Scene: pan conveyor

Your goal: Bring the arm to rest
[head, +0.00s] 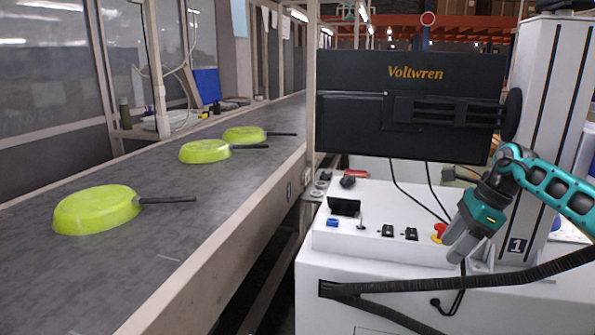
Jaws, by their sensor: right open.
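My right arm comes in from the right edge, and its gripper (455,255) points down and to the left. It is in front of the white control cabinet, beside the red emergency button. The gripper is open and I see nothing between its fingers. Three lime-green pans lie upside down on the grey conveyor: a near one (97,209), a middle one (204,151) and a far one (244,134). Their dark handles point right. The right gripper is well to the right of all of them. My left gripper is not in view.
The conveyor belt (190,210) runs from front left to the back. A black Voltwren monitor (410,75) stands over the white control cabinet (390,275), which carries switches and a red emergency button (439,233). A white column (550,90) rises behind my arm. Cables hang around the cabinet.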

